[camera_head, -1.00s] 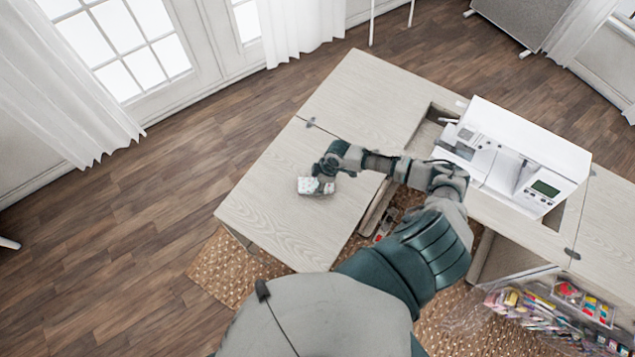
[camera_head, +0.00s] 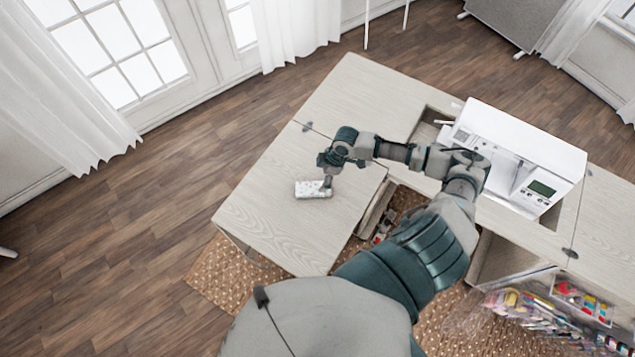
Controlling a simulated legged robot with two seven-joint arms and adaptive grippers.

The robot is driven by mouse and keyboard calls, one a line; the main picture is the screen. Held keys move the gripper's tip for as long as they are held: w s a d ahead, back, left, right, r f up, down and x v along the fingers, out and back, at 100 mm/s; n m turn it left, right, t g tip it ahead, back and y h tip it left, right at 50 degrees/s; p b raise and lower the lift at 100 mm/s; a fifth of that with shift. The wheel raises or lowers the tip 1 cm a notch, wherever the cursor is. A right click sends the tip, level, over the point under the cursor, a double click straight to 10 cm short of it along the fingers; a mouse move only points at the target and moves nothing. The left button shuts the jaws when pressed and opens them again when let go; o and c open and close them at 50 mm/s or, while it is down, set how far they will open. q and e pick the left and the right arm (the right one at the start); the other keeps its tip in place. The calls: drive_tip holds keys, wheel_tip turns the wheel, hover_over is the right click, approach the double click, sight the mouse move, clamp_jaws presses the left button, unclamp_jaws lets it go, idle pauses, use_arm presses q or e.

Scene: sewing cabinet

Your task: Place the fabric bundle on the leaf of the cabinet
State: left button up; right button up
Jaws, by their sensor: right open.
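The fabric bundle (camera_head: 312,189), pale with a small speckled pattern, lies on the left leaf (camera_head: 272,222) of the wooden cabinet. My right gripper (camera_head: 327,176) is just above and beside the bundle's upper right edge. It is open, and its fingers point down; a fingertip overlaps the bundle's right end in the picture, and I cannot tell if it touches. My left gripper is not in view.
A white sewing machine (camera_head: 515,158) sits in the cabinet's recess at right. Clear bins (camera_head: 540,310) of colourful supplies are at lower right. A patterned rug (camera_head: 225,277) lies under the cabinet. The leaf around the bundle is bare.

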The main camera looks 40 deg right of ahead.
drive_tip(key=shift+v, duration=1.75)
